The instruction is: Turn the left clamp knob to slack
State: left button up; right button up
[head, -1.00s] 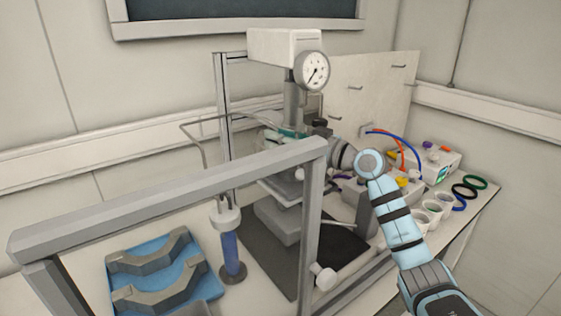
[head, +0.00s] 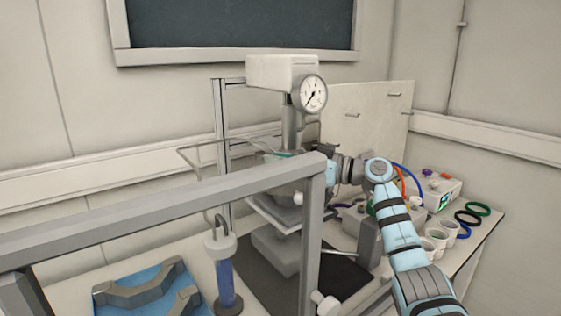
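The reactor stands on the bench, with a white head (head: 283,72), a pressure gauge (head: 310,93) and a grey vessel body (head: 285,170) below. A small white round knob (head: 298,198) shows low on the vessel, just left of the grey frame post; I cannot tell whether it is the left clamp knob. My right gripper (head: 332,168) reaches in from the right at vessel height, close beside the reactor. The post partly hides it, so its fingertips and any contact are unclear. My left gripper is not in view.
A grey guard frame (head: 160,208) crosses in front of the reactor. A blue tray (head: 110,287) with grey clamp halves (head: 140,289) and a blue cylinder (head: 228,285) stand at left. Cups (head: 440,236), coloured rings (head: 468,217) and a control box (head: 437,190) are at right.

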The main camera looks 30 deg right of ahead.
jog(key=shift+o, duration=1.3)
jog(key=shift+r, duration=0.1)
jog(key=shift+s+d, duration=0.35)
jog(key=shift+s, duration=0.05)
jog(key=v, duration=0.7)
jog(key=shift+s, duration=0.1)
jog(key=shift+a, duration=0.1)
jog(key=shift+c, duration=0.3)
